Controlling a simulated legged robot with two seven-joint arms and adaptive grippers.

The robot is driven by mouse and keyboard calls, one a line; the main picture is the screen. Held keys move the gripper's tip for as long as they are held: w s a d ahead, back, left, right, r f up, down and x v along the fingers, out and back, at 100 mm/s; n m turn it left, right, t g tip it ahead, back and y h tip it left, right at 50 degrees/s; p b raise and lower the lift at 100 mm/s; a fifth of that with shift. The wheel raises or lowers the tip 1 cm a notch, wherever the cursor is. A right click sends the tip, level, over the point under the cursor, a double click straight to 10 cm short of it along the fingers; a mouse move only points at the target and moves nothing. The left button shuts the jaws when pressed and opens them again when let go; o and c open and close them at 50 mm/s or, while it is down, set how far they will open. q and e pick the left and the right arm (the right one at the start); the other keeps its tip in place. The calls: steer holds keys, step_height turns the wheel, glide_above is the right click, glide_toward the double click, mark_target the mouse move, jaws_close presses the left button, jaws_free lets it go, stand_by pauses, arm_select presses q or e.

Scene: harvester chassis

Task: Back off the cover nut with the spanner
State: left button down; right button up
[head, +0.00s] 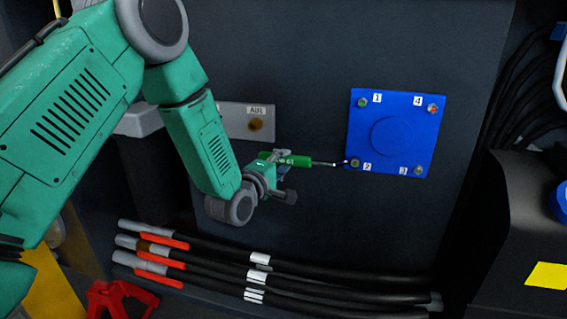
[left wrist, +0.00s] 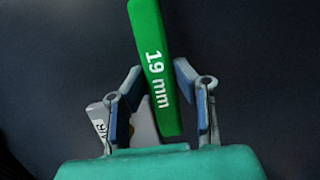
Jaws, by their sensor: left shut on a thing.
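The spanner (head: 301,161) has a green handle and a thin metal shank. My left gripper (head: 281,168) is shut on the handle. In the left wrist view the spanner handle (left wrist: 155,75), marked "19 mm", lies between the blue finger pads of the gripper (left wrist: 160,105). The shank points right, and its tip is at or very near the nut by label 2 (head: 354,163). I cannot tell whether it is seated on the nut. The blue cover (head: 391,136) is on the dark panel, with fasteners at its corners labelled 1 to 4. My right gripper is out of view.
A grey plate marked AIR (head: 236,121) is on the panel behind my left arm. Thick black hoses (head: 335,278) with orange and grey ends run along the bottom. A red object (head: 119,299) is at lower left. A dark housing (head: 510,225) with a yellow patch stands at right.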

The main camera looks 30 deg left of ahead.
arm_select(q)
step_height(320, 180, down, 4)
steer(key=n+b, duration=0.1)
steer(key=b, duration=0.1)
steer(key=n+b, duration=0.1)
steer(key=shift+d+r+t+b, duration=0.15)
steer(key=shift+r+t+b, duration=0.1)
steer(key=shift+t+b, duration=0.1)
steer(key=shift+w+d+f+n+b, duration=0.1)
steer(key=shift+d+f+n+b, duration=0.15)
steer(key=shift+f+n+b, duration=0.55)
steer(key=shift+d+f+n+b, duration=0.2)
steer(key=shift+f+n+b, duration=0.2)
steer(key=shift+f+b, duration=0.65)
steer(key=shift+r, duration=0.2)
steer(key=f+b, duration=0.1)
steer(key=d+f+n+b, duration=0.1)
steer(key=b, duration=0.1)
steer(key=n+t+b, duration=0.1)
steer(key=b, duration=0.1)
steer(key=shift+w+d+f+y, duration=0.25)
steer(key=shift+f+y, duration=0.15)
steer(key=shift+n, duration=0.3)
